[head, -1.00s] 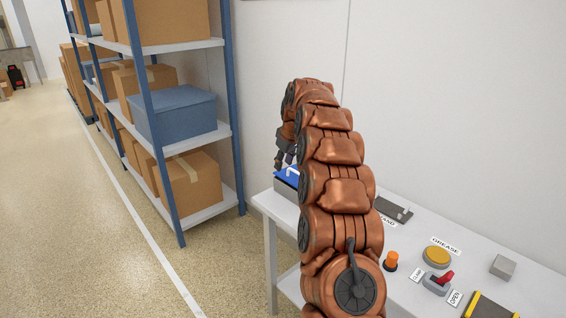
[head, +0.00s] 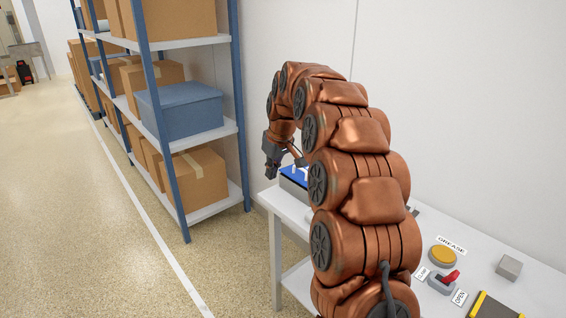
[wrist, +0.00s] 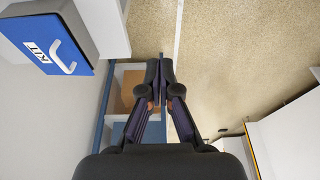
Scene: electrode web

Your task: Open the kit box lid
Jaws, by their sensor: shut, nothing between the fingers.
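The kit box (head: 292,189) stands at the far left end of the white table, partly hidden behind my arm in the head view. Its blue lid (wrist: 52,42) shows in the upper left of the wrist view, with a white handle (wrist: 66,58) and a KIT label. The lid looks closed. My gripper (head: 270,172) is just left of the box in the head view, apart from the lid. In the wrist view my gripper (wrist: 159,62) has its fingertips together with nothing between them, and the box is off to its left.
A shelf rack (head: 240,110) with cartons and a blue bin (head: 180,112) stands left of the table. On the table's right are a yellow button (head: 443,256), a red-handled switch (head: 446,280) and a grey block (head: 509,267). Open floor lies at the left.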

